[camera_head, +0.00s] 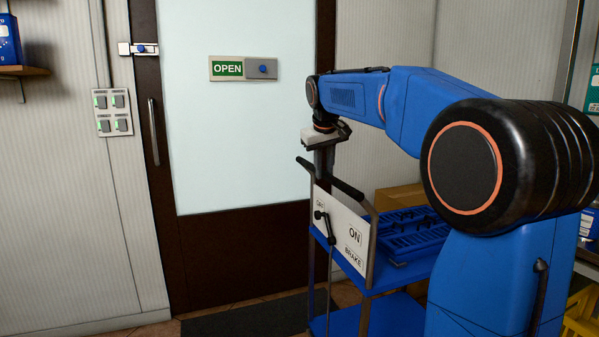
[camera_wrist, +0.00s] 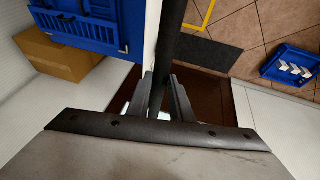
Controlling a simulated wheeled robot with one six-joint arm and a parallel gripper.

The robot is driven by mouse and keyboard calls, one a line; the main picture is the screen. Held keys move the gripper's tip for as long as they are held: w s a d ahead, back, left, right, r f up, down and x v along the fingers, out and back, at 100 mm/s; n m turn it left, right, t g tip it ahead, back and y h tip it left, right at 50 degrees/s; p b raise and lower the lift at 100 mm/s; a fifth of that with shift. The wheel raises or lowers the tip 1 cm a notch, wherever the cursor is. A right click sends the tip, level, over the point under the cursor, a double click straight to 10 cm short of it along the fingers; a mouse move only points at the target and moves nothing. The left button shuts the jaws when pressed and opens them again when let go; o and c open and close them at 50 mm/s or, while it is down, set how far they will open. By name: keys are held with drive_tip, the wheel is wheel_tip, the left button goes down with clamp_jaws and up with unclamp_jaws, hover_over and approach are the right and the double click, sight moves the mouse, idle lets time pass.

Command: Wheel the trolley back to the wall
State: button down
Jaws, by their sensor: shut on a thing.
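The trolley (camera_head: 320,325) is blue with dark posts and stands in front of the door at the lower middle of the head view. Its white end panel (camera_head: 355,218) reads ON and BRAKE, with a small OFF label at left. My gripper (camera_head: 325,172) is at the top of that panel, shut on the black handle bar (camera_wrist: 171,45), which runs between my fingers (camera_wrist: 162,95) in the wrist view. My gripper partly hides the bar in the head view.
A blue crate (camera_head: 415,232) and a cardboard box (camera_wrist: 55,55) are by the trolley's top. The door (camera_head: 240,140) with an OPEN sign is behind, a dark mat (camera_head: 245,318) before it. A blue tray (camera_wrist: 272,66) shows in the wrist view. White walls (camera_head: 70,200) flank the door.

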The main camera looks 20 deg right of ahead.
drive_tip(key=d, duration=4.2)
drive_tip(key=shift+d, duration=0.35)
drive_tip(key=c, duration=1.6)
unclamp_jaws()
drive_tip(key=shift+d, duration=0.2)
drive_tip(key=shift+a+r, duration=0.1)
drive_tip(key=v, duration=1.7)
drive_tip(key=shift+s+r, duration=0.1)
drive_tip(key=shift+r, duration=0.05)
